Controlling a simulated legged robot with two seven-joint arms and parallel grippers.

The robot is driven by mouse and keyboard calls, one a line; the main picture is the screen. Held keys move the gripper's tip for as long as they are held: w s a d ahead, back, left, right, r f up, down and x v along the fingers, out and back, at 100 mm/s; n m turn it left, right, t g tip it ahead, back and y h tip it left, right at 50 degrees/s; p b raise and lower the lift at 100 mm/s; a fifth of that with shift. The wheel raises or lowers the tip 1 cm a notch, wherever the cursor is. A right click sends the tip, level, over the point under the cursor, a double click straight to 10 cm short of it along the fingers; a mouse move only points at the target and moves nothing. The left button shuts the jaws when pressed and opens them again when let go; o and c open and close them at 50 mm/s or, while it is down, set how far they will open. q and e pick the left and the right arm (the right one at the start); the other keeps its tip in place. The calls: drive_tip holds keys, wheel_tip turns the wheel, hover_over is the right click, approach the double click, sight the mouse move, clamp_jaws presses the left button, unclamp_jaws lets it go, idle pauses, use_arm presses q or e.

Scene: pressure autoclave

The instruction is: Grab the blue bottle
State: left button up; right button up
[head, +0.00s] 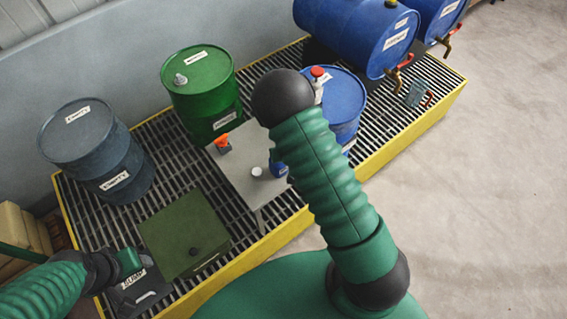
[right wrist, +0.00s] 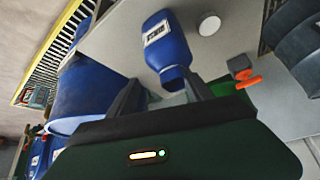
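The blue bottle (head: 278,168) stands on a small grey table (head: 236,155) in the head view, partly covered by my right arm. In the right wrist view the blue bottle (right wrist: 165,42) has a white label, and its narrow end points toward my right gripper (right wrist: 164,96). That gripper is open, its two dark fingers apart on either side of the narrow end; I cannot tell whether they touch it. The right gripper is hidden in the head view. My left gripper (head: 130,262) is at lower left, over the grating and far from the bottle; its fingers cannot be made out.
A white round lid (head: 257,172) and an orange-red item (head: 222,143) are on the table. Green (head: 200,85), grey-blue (head: 95,150) and blue drums (head: 345,95) stand around it. A green box (head: 185,232) sits on the yellow-edged grating. Open floor (head: 470,200) lies right.

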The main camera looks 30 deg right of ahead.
drive_tip(key=shift+s+a+f, duration=0.1)
drive_tip(key=shift+s+f, duration=0.1)
drive_tip(key=shift+s, duration=0.25)
drive_tip(key=shift+c, duration=1.2)
drive_tip(key=a, duration=0.3)
drive_tip(key=shift+w+a+r, duration=0.3)
drive_tip(key=shift+w+r, duration=0.05)
clamp_jaws()
drive_tip(key=shift+d, duration=0.15)
drive_tip(key=shift+s+d+f, duration=0.1)
drive_tip(key=shift+d, duration=0.5)
drive_tip(key=shift+s+d+f, duration=0.1)
drive_tip(key=shift+d, duration=0.45)
drive_tip(key=shift+w+a+r, duration=0.15)
drive_tip(key=shift+a, duration=0.7)
drive_tip(key=shift+d, duration=0.55)
use_arm(q)
drive_tip(key=shift+a+f, duration=0.25)
drive_tip(key=shift+a, duration=0.75)
use_arm(e)
drive_tip(key=shift+a, duration=0.1)
